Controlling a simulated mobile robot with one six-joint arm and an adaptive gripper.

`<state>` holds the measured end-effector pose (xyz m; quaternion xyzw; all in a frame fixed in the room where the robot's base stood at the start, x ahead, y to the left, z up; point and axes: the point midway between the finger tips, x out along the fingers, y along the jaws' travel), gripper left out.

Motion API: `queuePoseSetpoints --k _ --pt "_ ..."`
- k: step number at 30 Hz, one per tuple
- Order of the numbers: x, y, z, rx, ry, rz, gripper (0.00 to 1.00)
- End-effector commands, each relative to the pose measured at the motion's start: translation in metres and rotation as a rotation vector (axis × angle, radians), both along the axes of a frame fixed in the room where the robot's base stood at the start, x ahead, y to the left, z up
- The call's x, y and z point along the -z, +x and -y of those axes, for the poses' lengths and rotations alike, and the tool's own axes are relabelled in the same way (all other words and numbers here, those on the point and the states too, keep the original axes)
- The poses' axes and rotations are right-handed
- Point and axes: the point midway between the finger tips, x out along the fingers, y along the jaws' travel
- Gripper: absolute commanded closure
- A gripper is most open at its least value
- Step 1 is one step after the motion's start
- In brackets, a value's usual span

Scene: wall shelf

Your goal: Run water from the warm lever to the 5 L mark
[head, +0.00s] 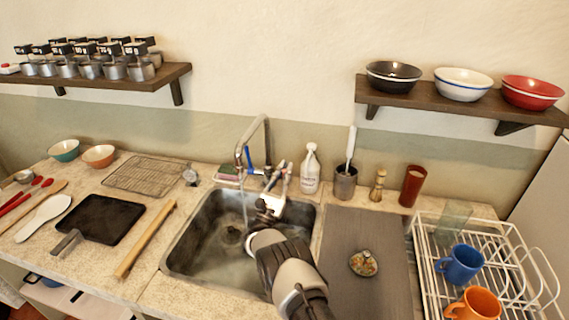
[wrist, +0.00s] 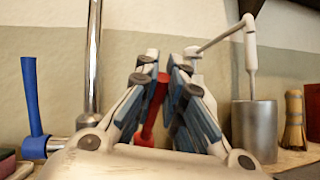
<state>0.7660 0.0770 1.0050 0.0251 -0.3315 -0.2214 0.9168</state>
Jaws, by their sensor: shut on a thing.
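The steel tap (head: 266,140) arches over the sink (head: 178,246), and a thin stream of water (head: 244,205) falls from its spout. My gripper (head: 278,180) is at the sink's back edge, just right of the tap. In the wrist view its fingers are closed around the red lever (wrist: 155,100). The blue lever (head: 248,158) stands left of the tap post and also shows in the wrist view (wrist: 31,95); nothing touches it. A small round dial (head: 190,177) sits left of the sink, but its reading is too small to tell. No 5 L mark is legible.
A white bottle (head: 310,170) and a steel cup with a brush (head: 345,182) stand right behind my gripper. A dish rack (head: 425,262) with mugs is at the right. A wooden rolling pin (head: 146,240) lies left of the sink.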

Motion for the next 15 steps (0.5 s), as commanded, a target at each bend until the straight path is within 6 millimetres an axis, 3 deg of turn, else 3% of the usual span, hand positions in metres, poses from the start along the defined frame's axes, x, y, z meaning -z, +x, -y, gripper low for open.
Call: queuePoseSetpoints --k 11,12,15 --pt "0.0006 -0.0016 -0.0009 -0.002 -0.001 0.004 1.0" --pt "0.0007 -0.0016 -0.0009 -0.002 -0.001 0.003 0.89" --pt "0.001 -0.0015 -0.0009 -0.002 -0.001 0.003 0.82"
